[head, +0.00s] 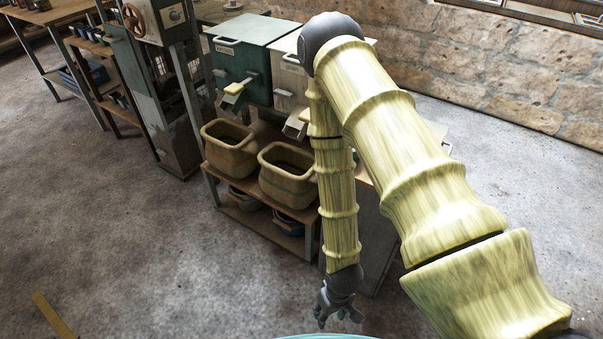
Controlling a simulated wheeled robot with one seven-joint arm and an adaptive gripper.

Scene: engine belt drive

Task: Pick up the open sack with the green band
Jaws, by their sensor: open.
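Two open-topped tan sacks stand side by side on a low wooden bench, below the dispenser boxes. The left sack (229,163) is fully in view. The right sack (284,188) is nearer, and a faint greenish band seems to run around it; I cannot be sure of the band's colour. My forearm passes close to its right edge in the picture. My gripper (338,318) hangs low in front of the bench, right of and below both sacks in the picture. It is open, with nothing seen between its fingers, and apart from the sacks.
The bench (260,219) has a lower shelf holding dark bowls. A green dispenser box (245,66) and a pale one (290,84) stand behind the sacks, their spouts above them. A tall machine stands left. The concrete floor (130,230) in front is mostly clear.

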